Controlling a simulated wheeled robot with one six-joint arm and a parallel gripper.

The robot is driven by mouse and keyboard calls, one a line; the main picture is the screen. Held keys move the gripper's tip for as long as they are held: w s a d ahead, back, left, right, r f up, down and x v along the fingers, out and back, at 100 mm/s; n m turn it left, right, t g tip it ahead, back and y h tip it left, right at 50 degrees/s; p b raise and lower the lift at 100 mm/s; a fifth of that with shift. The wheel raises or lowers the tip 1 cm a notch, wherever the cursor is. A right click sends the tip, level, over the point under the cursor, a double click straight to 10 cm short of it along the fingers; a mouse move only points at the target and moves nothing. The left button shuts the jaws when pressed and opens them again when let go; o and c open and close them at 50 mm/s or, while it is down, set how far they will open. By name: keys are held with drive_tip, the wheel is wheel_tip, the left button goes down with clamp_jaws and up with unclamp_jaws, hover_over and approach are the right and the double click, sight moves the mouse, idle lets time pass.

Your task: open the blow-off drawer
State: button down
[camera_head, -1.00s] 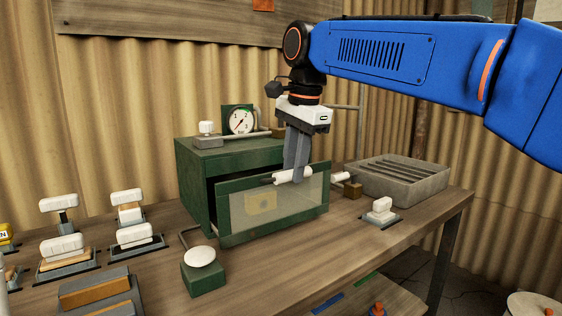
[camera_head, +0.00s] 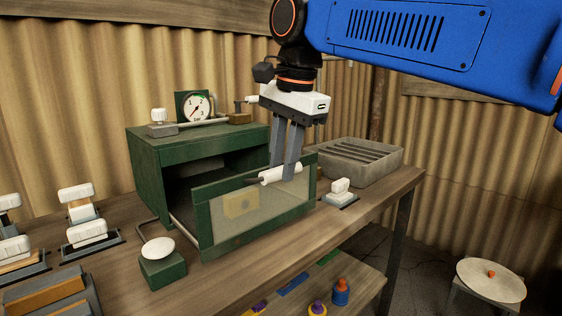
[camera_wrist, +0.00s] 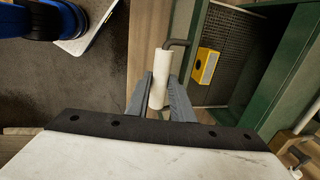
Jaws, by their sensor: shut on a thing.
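The blow-off drawer (camera_head: 220,222) has a green frame and a clear front panel. It stands pulled out from the green cabinet (camera_head: 160,158), with a dark gap between the two. My gripper (camera_head: 283,176) points down and is shut on the drawer's white bar handle (camera_head: 268,177). In the wrist view the handle (camera_wrist: 161,75) lies between the two grey fingers (camera_wrist: 158,100).
A pressure gauge (camera_head: 196,106) stands on the cabinet. A green box with a white mushroom button (camera_head: 158,248) sits close to the drawer's left front. A grey slatted tray (camera_head: 385,165) and a white-handled switch (camera_head: 340,190) are at right. Open floor lies beyond the bench edge.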

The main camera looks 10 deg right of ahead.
drive_tip(key=c, duration=1.6)
unclamp_jaws()
drive_tip(key=shift+o, duration=0.2)
wheel_tip(320, 180, up, 17)
drive_tip(key=s+d, duration=0.2)
drive_tip(key=shift+s, duration=0.4)
drive_tip(key=s+d+f+n+t, duration=0.1)
drive_tip(key=s+d+f+n, duration=0.2)
drive_tip(key=f, duration=1.2)
drive_tip(key=s+d+f+n+t, duration=0.1)
drive_tip(key=s+d+f+n, duration=0.3)
drive_tip(key=f, duration=1.2)
drive_tip(key=s+d+f+n+t+h, duration=0.1)
drive_tip(key=s+d+f+n, duration=0.3)
drive_tip(key=d+f, duration=0.6)
wheel_tip(320, 180, down, 6)
drive_tip(key=shift+s+d+f, duration=0.1)
drive_tip(key=shift+s+d, duration=0.25)
drive_tip(key=shift+s, duration=0.35)
